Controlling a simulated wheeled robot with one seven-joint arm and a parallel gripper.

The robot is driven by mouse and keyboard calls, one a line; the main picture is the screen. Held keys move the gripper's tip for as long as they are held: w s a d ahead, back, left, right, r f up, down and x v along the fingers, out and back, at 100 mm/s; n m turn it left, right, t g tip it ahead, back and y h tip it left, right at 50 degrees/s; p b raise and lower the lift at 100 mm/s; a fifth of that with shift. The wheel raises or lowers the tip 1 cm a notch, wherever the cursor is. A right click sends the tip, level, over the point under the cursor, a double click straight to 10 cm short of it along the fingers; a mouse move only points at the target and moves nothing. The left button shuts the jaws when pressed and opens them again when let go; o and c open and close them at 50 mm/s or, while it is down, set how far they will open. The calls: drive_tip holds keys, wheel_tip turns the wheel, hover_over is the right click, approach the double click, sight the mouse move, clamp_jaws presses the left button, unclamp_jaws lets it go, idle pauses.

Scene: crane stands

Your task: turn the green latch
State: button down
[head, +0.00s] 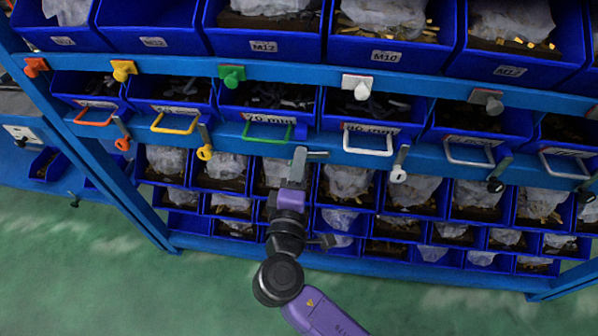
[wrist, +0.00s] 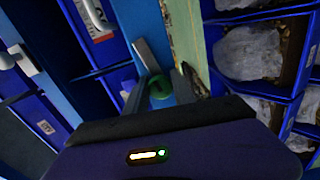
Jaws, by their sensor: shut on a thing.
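The green latch (wrist: 160,93) has a round green end and a flat grey metal arm. In the wrist view its green end sits between the two fingers of my gripper (wrist: 160,90), which is shut on it. In the head view my gripper (head: 300,162) is at the blue rail, just right of the green handle (head: 268,131), and hides most of the latch. A green knob (head: 231,74) is on the upper rail above that handle.
Similar latches hang along the rail: orange (head: 123,143), yellow (head: 205,151), white (head: 398,174) and black (head: 495,185). A yellow handle (head: 174,124) and a white handle (head: 368,142) stick out either side. Blue bins (head: 380,222) fill the shelves below; green floor (head: 90,265) is clear in front.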

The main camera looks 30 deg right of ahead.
drive_tip(key=shift+f+m+b, duration=0.15)
drive_tip(key=shift+m+b, duration=0.75)
drive_tip(key=shift+m, duration=0.1)
drive_tip(key=c, duration=1.1)
unclamp_jaws()
drive_tip(key=shift+o, duration=0.2)
drive_tip(key=shift+s+a, duration=0.1)
drive_tip(key=shift+s, duration=0.05)
drive_tip(key=v, duration=0.7)
drive_tip(key=shift+s, duration=0.2)
drive_tip(key=shift+a, duration=0.15)
